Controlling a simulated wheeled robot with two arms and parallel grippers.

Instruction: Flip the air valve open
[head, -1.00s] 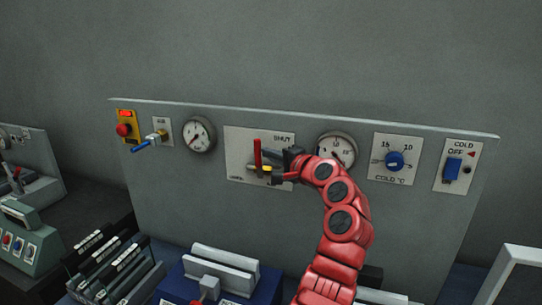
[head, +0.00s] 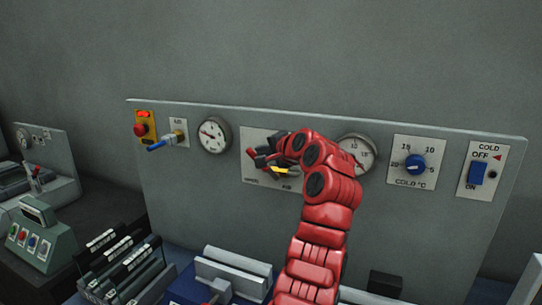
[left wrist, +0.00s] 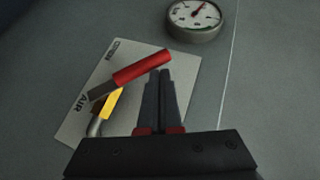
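The air valve sits on a pale plate (head: 247,135) in the middle of the grey panel. Its red lever (head: 250,153) leans left, partly hidden by my gripper; its yellow part (head: 284,188) shows below. In the left wrist view the red handle (left wrist: 142,67) slants up to the right, beside the yellow part (left wrist: 111,104). My left gripper (head: 266,158) is at the plate beside the lever. In the left wrist view its fingers (left wrist: 159,75) are together, with nothing seen between them, and their tips lie close to the handle; contact is unclear. My right gripper is not in view.
A gauge (head: 213,135) is left of the plate, and another (head: 362,153) is close right, partly behind my arm. A blue knob (head: 415,164) and blue switch (head: 478,173) are farther right. A small blue-handled valve (head: 166,142) and red button (head: 140,130) are left.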

